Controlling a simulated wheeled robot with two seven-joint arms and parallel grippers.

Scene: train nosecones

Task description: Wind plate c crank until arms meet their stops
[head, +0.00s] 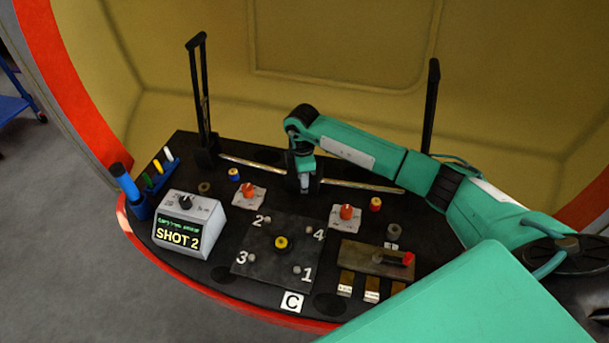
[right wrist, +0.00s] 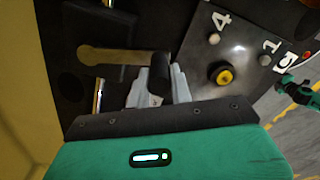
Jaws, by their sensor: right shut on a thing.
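The black deck of plate C, marked by a white C label (head: 292,301), lies in front of me. My right gripper (head: 304,183) reaches down at the back middle of the deck. In the right wrist view, its grey fingers (right wrist: 158,88) are shut on the dark crank knob (right wrist: 160,66). The flat brass-coloured crank arm (right wrist: 108,55) runs left from the knob. Two black upright arms stand raised, one at left (head: 203,100) and one at right (head: 430,105). In the head view my gripper mostly hides the crank.
A box reading SHOT 2 (head: 188,225) stands front left, beside several coloured pens (head: 155,175). A numbered plate with a yellow-topped knob (head: 281,242) lies mid-deck. Orange dials (head: 248,190) sit near the crank. A brass panel with a red-ended lever (head: 378,258) is at right.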

